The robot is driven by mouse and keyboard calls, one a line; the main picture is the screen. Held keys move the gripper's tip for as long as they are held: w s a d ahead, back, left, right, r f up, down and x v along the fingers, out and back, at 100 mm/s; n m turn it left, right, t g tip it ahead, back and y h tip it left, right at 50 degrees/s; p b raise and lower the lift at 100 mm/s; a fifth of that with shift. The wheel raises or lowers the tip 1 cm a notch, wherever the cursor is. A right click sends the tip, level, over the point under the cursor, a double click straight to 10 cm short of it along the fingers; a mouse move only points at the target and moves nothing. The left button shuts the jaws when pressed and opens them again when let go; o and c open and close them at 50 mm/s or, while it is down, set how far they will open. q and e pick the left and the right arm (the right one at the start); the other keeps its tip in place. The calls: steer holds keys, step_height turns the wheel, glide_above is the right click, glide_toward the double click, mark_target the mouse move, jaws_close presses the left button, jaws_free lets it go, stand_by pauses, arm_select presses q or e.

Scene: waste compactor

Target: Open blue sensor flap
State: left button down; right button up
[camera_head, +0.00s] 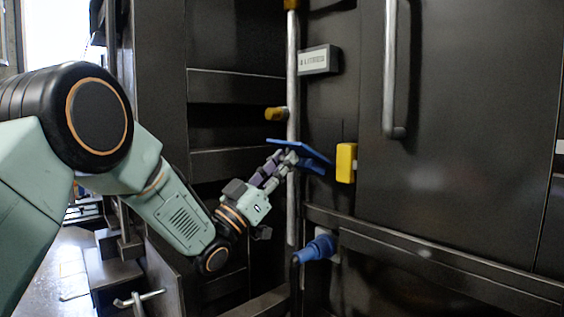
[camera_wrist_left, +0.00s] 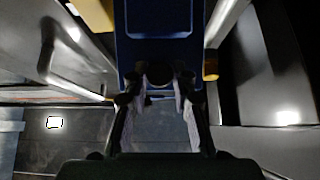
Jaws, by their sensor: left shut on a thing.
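The blue sensor flap (camera_head: 302,151) is a flat blue plate in the middle of the head view, tilted out from the dark machine front. My left gripper (camera_head: 284,158) is at its near edge, with its fingers closed on it. In the left wrist view the blue flap (camera_wrist_left: 158,50) fills the top middle, and the fingertips of my left gripper (camera_wrist_left: 158,85) meet its lower edge. The fingers hide part of that edge. My right gripper is in neither view.
A vertical metal pipe (camera_head: 292,90) runs close behind the gripper. A yellow block (camera_head: 346,163) sits right of the flap, and a blue connector (camera_head: 317,249) is below. A large dark door with a metal handle (camera_head: 390,70) stands at the right.

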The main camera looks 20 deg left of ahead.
arm_select(q)
steer(key=shift+f, duration=0.75)
steer(key=shift+d+f, duration=0.1)
